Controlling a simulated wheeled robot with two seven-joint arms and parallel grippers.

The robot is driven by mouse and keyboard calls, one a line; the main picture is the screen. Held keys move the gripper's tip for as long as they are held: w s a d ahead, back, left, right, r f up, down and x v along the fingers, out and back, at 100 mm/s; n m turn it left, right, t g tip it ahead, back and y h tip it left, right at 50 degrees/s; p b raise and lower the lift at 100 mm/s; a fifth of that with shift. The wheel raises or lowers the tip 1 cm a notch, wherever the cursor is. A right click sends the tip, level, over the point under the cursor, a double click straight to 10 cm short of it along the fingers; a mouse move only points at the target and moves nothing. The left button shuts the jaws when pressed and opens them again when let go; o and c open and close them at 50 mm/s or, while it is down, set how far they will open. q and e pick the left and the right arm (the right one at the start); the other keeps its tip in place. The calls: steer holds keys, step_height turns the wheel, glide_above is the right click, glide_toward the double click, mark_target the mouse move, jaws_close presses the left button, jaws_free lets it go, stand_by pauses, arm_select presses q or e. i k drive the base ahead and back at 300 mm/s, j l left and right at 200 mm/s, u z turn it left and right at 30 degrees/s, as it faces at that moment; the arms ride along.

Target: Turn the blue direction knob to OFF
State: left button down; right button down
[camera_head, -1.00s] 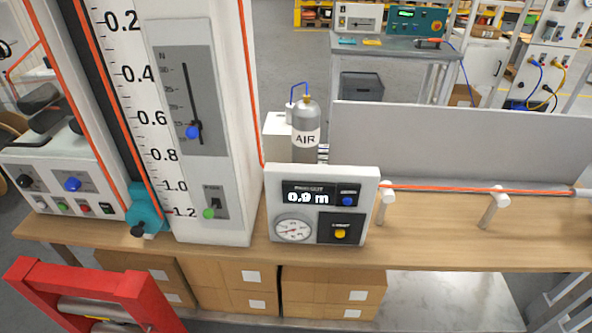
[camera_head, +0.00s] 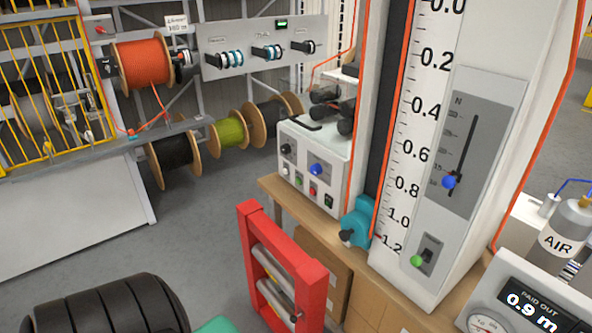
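The blue direction knob (camera_head: 317,169) appears to be the round blue knob on the sloped front of a white control box, left of the tall scale column. Its labels are too small to read, so I cannot tell its setting. A black knob (camera_head: 286,149) sits to its left, with small green, red and black controls below. Another blue knob (camera_head: 449,182) is on a slider in the grey panel of the scale column.
The wooden bench (camera_head: 276,188) carries the control box, a teal clamp (camera_head: 357,222) and the scale column (camera_head: 405,250). A red roller frame (camera_head: 284,265) stands in front. An orange cable reel (camera_head: 142,62) hangs at the back left. Grey floor is free between.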

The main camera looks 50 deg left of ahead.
mark_target(316, 169)
steer(key=u, duration=1.35)
